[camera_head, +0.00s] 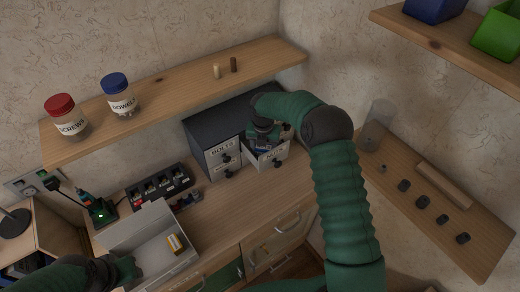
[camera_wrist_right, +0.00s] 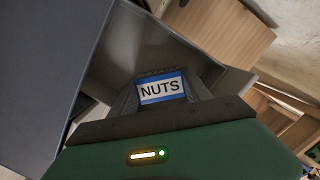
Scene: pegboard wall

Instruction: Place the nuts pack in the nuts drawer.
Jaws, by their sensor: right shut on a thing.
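My right gripper (camera_head: 263,142) is over the nuts drawer (camera_head: 270,162), which is pulled out of the dark cabinet (camera_head: 226,118) on the workbench. In the right wrist view, the nuts pack (camera_wrist_right: 161,88), with a white and blue "NUTS" label, is between the fingers of my right gripper (camera_wrist_right: 160,95), which is shut on it. The grey drawer interior (camera_wrist_right: 140,45) surrounds the space beyond the pack. Whether the pack touches the drawer floor is hidden. My left gripper (camera_head: 127,270) is at the lower left, beside an open grey case (camera_head: 150,262); its fingers are unclear.
The bolts drawer (camera_head: 220,155) is beside the nuts drawer. A shelf (camera_head: 180,83) with screws (camera_head: 66,118) and dowels (camera_head: 119,96) jars hangs above. A clear cylinder (camera_head: 377,125) and several dark pieces stand on the right-hand ledge (camera_head: 460,207).

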